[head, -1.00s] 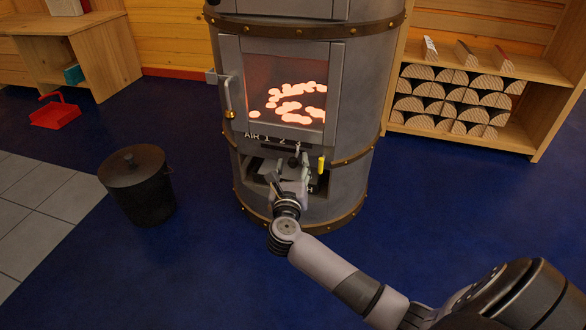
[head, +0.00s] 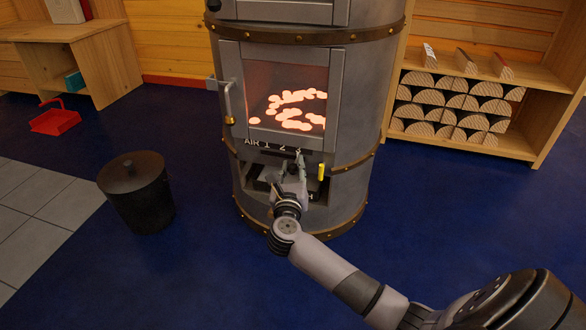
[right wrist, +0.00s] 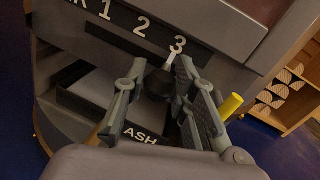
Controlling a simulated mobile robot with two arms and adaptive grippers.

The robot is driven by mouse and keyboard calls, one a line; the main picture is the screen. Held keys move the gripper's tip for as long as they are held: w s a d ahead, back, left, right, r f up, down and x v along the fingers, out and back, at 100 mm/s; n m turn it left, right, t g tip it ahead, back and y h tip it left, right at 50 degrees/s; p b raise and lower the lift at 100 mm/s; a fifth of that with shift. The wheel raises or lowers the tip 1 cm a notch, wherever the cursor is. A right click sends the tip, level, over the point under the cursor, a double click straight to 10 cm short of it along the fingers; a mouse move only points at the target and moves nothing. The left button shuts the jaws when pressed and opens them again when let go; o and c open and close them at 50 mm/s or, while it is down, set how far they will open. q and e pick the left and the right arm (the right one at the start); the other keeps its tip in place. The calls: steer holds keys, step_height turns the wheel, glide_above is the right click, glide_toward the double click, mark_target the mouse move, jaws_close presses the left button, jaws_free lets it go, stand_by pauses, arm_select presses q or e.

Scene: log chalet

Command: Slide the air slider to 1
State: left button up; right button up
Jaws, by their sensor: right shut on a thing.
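The air slider's dark knob (right wrist: 160,82) is in the right wrist view, with its pale pointer directly below the 3 on the scale. The scale plate (right wrist: 140,27) reads 1, 2, 3 from left to right; it also shows in the head view (head: 268,145), marked AIR, under the glowing stove window. My right gripper (right wrist: 162,74) is shut on the knob, one finger on each side. In the head view my right gripper (head: 292,172) is at the stove front and mostly hides the knob. My left gripper is in neither view.
The stove (head: 348,110) has a door handle (head: 228,101) at the left. A yellow-tipped lever (head: 321,172) stands just right of my gripper. Below the scale is the drawer marked ASH (right wrist: 95,100). A black lidded bucket (head: 138,195) stands on the floor to the left.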

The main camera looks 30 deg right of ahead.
jaws_close()
steer(key=w+a, duration=0.6)
steer(key=w, duration=0.1)
steer(key=shift+f+b, duration=0.1)
steer(key=shift+b, duration=0.2)
steer(key=o, duration=0.8)
jaws_free()
steer(key=shift+w+a, duration=0.15)
steer(key=shift+o, duration=0.2)
